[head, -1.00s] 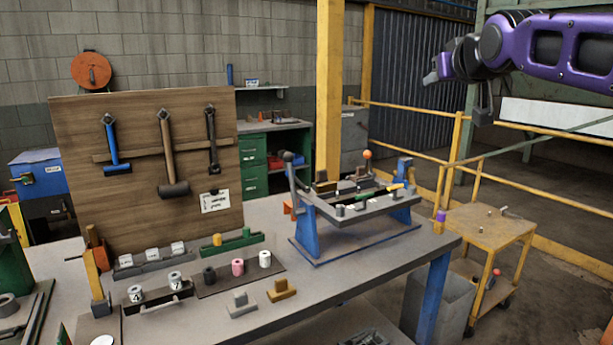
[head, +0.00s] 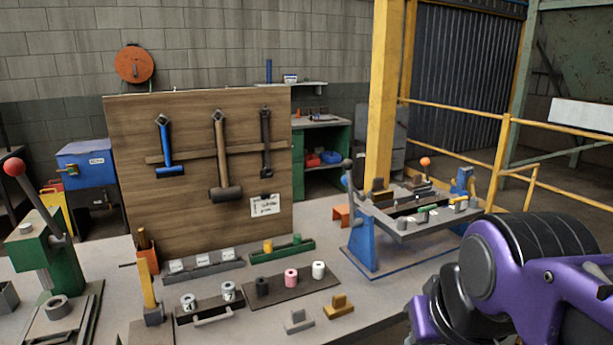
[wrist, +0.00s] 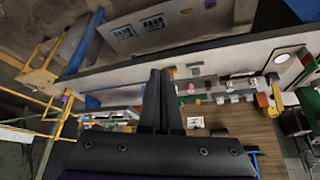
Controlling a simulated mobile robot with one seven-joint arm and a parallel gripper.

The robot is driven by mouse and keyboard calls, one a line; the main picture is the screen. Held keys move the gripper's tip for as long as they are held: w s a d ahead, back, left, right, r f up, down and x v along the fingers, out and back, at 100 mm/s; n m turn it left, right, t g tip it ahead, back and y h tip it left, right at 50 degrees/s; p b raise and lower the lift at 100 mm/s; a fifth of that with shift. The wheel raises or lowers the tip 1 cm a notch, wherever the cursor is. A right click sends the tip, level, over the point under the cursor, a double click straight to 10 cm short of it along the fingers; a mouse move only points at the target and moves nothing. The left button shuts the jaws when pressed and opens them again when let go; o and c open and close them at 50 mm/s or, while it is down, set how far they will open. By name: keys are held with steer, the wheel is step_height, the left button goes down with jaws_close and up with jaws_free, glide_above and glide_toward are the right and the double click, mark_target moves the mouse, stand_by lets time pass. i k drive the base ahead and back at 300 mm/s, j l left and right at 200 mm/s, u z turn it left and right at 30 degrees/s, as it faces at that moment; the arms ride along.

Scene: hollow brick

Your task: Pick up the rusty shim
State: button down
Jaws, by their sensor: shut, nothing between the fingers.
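A rust-brown stepped block (head: 339,307), which looks like the rusty shim, lies on the grey workbench (head: 370,292) near its front edge in the head view. A grey block (head: 298,321) of similar shape lies just left of it, apart from it. My gripper (wrist: 158,72) shows in the wrist view with its two dark fingers together and nothing between them. In the head view my purple arm is at the lower right, to the right of the shim; the fingers cannot be made out there. I cannot clearly pick out the shim in the wrist view.
A dark mat (head: 290,287) with black, pink and white rolls lies behind the blocks. A blue-legged fixture (head: 362,248) stands at the bench's right. A wooden tool board (head: 190,205) stands behind, and a green press (head: 45,250) at the left. Bare bench surrounds the shim.

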mark_target(378, 182)
steer(key=i+l+u, duration=0.15)
steer(key=l, duration=0.15)
steer(key=i+l+u, duration=0.1)
steer(key=l, duration=0.25)
steer(key=i+l+u, duration=0.15)
steer(key=l, duration=0.2)
steer(key=i+l+u, duration=0.1)
steer(key=l, duration=0.25)
